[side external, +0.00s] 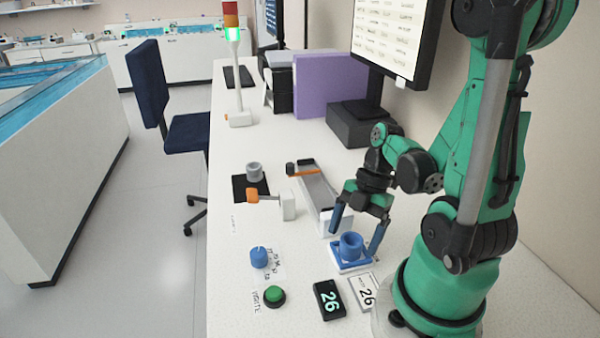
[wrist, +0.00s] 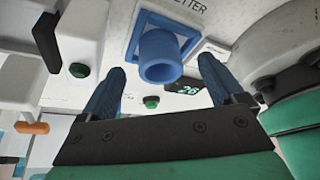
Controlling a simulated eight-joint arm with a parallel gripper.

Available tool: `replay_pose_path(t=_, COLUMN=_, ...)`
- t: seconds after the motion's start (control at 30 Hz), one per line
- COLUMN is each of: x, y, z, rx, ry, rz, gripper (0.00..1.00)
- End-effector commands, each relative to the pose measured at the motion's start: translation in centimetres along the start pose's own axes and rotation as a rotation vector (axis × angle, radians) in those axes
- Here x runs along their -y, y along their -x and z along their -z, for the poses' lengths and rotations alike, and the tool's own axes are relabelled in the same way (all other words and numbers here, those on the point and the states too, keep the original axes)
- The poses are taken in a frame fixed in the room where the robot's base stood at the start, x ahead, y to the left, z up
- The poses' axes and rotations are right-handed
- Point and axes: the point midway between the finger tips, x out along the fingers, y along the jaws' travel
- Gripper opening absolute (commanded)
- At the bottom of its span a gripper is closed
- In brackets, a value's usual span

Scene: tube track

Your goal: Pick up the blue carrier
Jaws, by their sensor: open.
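The blue carrier (side external: 351,245) is a short hollow cylinder. It stands upright on a blue-framed square pad (side external: 341,266) on the bench, in front of my arm. My gripper (side external: 354,242) is open with its blue fingers pointing down. One finger is on each side of the carrier. In the wrist view the carrier (wrist: 161,56) shows between the two fingers, with visible gaps at both sides. No contact shows there.
A sloped track (side external: 315,190) with a white end block lies behind the carrier. A grey cup (side external: 254,172) sits on a black pad to the left. A blue knob (side external: 259,257), green button (side external: 274,295) and black "26" display (side external: 329,299) stand in front.

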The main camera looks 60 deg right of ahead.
Motion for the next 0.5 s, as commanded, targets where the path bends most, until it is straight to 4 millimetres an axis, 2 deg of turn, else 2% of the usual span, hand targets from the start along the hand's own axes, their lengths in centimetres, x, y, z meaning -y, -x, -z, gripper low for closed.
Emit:
replay_pose_path(t=0.47, x=0.05, y=-0.65, z=0.06, rx=0.000, ry=-0.001, rz=-0.001, gripper=0.88)
replay_pose_path(t=0.5, x=0.05, y=-0.65, z=0.05, rx=0.000, ry=-0.001, rz=-0.001, gripper=0.77)
